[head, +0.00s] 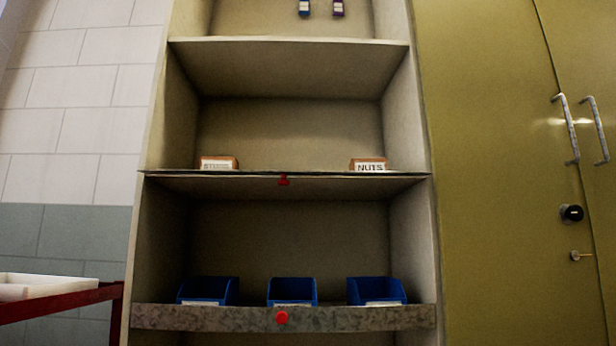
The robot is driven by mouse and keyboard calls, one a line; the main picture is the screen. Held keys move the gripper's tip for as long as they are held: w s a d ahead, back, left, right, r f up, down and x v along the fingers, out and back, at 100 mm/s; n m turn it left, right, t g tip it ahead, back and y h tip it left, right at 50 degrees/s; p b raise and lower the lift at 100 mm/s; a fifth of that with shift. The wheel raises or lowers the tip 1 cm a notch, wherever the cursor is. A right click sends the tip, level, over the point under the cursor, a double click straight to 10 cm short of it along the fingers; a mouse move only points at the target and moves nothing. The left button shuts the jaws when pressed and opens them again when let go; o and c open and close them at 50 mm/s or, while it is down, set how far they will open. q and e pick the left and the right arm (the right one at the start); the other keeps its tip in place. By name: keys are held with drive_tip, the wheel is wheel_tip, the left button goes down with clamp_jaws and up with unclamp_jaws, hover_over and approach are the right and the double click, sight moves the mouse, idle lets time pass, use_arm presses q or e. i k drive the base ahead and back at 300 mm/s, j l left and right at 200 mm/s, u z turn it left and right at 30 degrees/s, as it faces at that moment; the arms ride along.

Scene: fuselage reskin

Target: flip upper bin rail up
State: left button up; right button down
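The upper bin rail (330,175) shows as a thin dark strip along the front edge of the middle shelf, with a red knob (283,181) at its centre just under the edge. The rail looks folded nearly flat, edge-on to me. On that shelf stand two orange-brown bins, a left one (219,163) and a right one (368,165) labelled NUTS. The lower rail (200,317) is a mottled grey band standing upright across the lower shelf front, with a red knob (282,318). Neither of my grippers is in view.
Blue bins (291,291) stand behind the lower rail. Two small items (321,8) sit on the top shelf. A yellow-green cabinet (490,170) with handles is on the right. A red cart (60,304) with a white tray (45,286) stands at the lower left.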

sight(283, 182)
drive_tip(key=i+l, duration=0.65)
drive_tip(key=l, duration=0.15)
drive_tip(key=u, duration=1.65)
